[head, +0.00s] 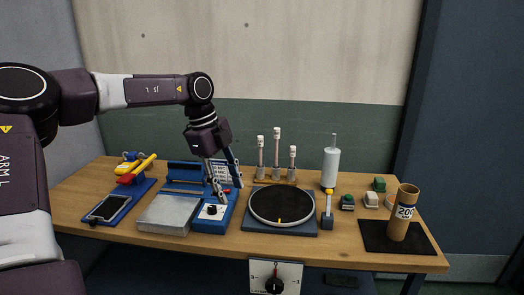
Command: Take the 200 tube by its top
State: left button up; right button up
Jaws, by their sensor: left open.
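The 200 tube (401,222) is a tan cardboard cylinder with an open top and a white and blue label reading 200. It stands on a black mat (374,239) at the right end of the table and leans slightly. My right gripper is not in view.
Capped vials (277,153) stand behind. A dial box (274,278) hangs at the front edge.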

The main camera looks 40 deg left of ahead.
aim_at(260, 139)
jog(key=i+j, duration=1.2)
jog(key=i, duration=0.25)
